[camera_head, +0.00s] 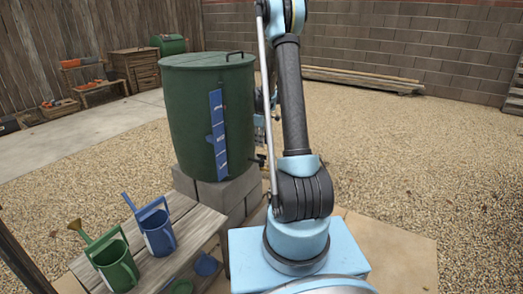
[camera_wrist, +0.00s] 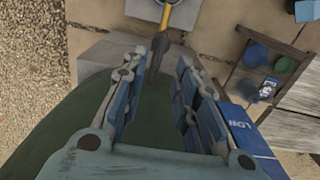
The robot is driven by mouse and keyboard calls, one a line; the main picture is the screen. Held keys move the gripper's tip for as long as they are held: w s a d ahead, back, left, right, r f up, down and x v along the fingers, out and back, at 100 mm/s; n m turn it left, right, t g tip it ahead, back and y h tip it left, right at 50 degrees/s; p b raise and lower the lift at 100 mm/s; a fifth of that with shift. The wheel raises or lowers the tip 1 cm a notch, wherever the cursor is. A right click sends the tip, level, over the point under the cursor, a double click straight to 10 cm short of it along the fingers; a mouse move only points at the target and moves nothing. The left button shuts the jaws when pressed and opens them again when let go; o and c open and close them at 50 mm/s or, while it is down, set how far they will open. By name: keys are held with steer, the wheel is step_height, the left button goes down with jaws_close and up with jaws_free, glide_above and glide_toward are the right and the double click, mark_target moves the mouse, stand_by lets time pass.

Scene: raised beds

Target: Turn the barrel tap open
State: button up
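The dark green barrel (camera_head: 190,115) stands on grey blocks in the head view, with a blue level strip (camera_head: 218,138) on its side. The small dark tap (camera_head: 259,160) shows low on the barrel's right side, partly hidden by my arm. In the wrist view the barrel (camera_wrist: 60,125) fills the lower part, behind the fingers. My gripper (camera_wrist: 158,72) is open, its two fingers apart. A dark lever-like piece with a yellow stem (camera_wrist: 164,20) shows just beyond and between the fingertips; contact cannot be told. In the head view the gripper is mostly hidden behind my arm.
A wooden bench (camera_head: 185,236) at the front left holds a green watering can (camera_head: 113,262) and a blue one (camera_head: 157,232). Grey blocks (camera_head: 232,195) support the barrel. Open gravel (camera_head: 420,160) lies to the right.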

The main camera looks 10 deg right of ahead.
steer(key=shift+r, duration=1.9)
